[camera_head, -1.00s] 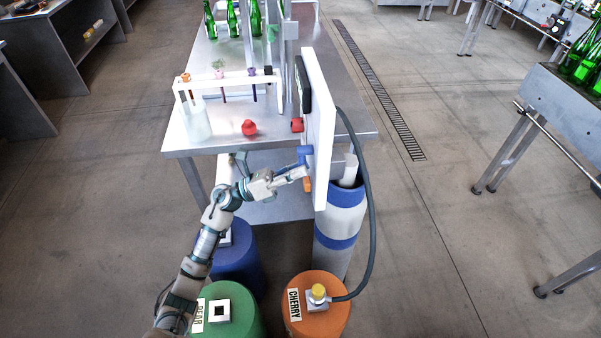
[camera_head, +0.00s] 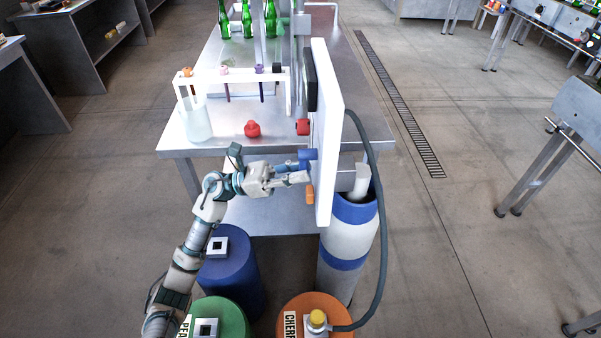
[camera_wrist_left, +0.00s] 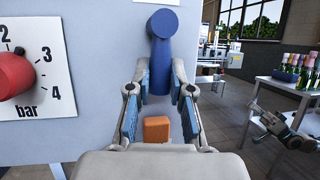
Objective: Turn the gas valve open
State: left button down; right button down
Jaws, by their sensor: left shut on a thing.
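The blue valve handle (camera_head: 308,154) is on the left face of the upright white panel (camera_head: 323,140). In the left wrist view the blue handle (camera_wrist_left: 163,45) has a round hub at the top and its lever hangs straight down. My left gripper (camera_head: 304,172) is at the handle. In the left wrist view the two fingers of the left gripper (camera_wrist_left: 160,92) are on either side of the lever, shut on it. A dark jointed part at the right of that view looks like my right arm (camera_wrist_left: 278,128); its fingers are too unclear to read.
An orange handle (camera_head: 310,194) is just below the blue one. A red knob (camera_head: 302,127) with a bar scale sits farther along the panel. A grey hose (camera_head: 378,200) runs to the orange cherry drum (camera_head: 300,306). A loose red piece (camera_head: 252,129) lies on the table (camera_head: 180,150).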

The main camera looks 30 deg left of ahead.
pick_arm(q)
jog(key=shift+f, duration=0.25)
jog(key=shift+g, duration=0.3)
jog(key=c, duration=1.3)
grip_release()
jog(key=shift+w, duration=0.1)
jog(key=shift+o, duration=1.3)
jog(key=shift+w, duration=0.15)
jog(key=shift+r, duration=0.1)
jog(key=v, duration=1.2)
